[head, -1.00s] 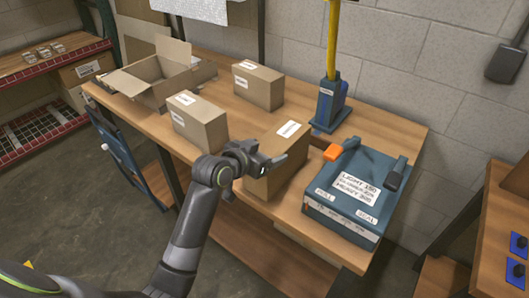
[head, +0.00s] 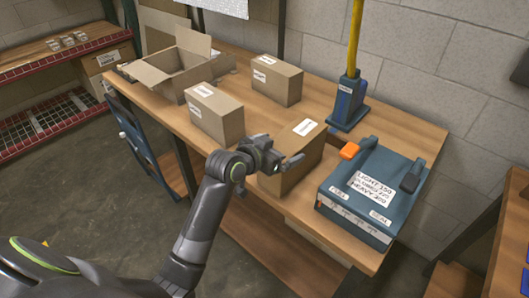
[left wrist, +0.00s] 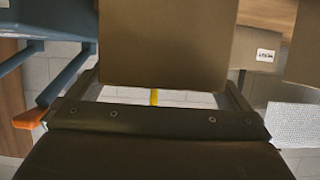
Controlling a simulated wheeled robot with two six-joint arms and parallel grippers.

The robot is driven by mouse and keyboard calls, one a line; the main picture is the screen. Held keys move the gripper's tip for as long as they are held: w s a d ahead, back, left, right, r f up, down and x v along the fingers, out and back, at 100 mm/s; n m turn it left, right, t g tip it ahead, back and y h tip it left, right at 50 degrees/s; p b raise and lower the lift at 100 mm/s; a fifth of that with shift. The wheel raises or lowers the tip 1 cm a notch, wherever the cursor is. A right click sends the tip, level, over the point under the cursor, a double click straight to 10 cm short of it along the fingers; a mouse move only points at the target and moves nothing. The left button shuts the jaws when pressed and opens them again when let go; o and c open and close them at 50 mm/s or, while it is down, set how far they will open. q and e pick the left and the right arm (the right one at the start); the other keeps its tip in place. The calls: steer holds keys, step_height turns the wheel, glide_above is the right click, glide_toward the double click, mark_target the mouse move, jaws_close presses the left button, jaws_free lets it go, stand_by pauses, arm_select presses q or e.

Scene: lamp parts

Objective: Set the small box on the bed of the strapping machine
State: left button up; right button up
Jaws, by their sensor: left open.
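Three closed cardboard boxes stand on the wooden workbench; I cannot tell for sure which is the small one. My left gripper (head: 281,164) is open at the front side of this box. In the left wrist view a brown box face (left wrist: 166,45) fills the space ahead between the fingers; contact is unclear. The other two are a left box (head: 216,116) and a back box (head: 277,82). My right gripper is out of view.
An open carton (head: 173,68) stands at the far left of the bench. A blue stand (head: 347,103) with a yellow post rises behind the machine. A red-edged shelf rack (head: 66,64) is at the left. Bare bench top (head: 255,120) shows between the boxes.

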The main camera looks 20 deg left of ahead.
arm_select(q)
steer(key=v, duration=1.1)
steer(key=shift+s, duration=0.15)
steer(key=shift+a, duration=0.1)
steer(key=s+a+f+n+g+y, duration=0.15)
steer(key=a+f, duration=0.25)
steer(key=f, duration=1)
steer(key=a+f+n+g+y, duration=0.1)
steer(key=a+f+n+y, duration=0.25)
steer(key=f, duration=1.15)
steer(key=s+a+f+g, duration=0.2)
steer(key=s+f, duration=0.4)
steer(key=f, duration=0.5)
steer(key=s+f+g, duration=0.2)
steer(key=s+f, duration=0.4)
steer(key=s, duration=0.5)
steer(key=s+f+g, duration=0.2)
steer(key=s+f, duration=0.5)
steer(key=s, duration=0.4)
steer(key=s+f+g, duration=0.3)
steer(key=s+f, duration=0.3)
steer(key=s, duration=0.6)
steer(key=shift+f+y, duration=0.3)
steer(key=shift+f, duration=0.1)
steer(key=shift+s, duration=0.1)
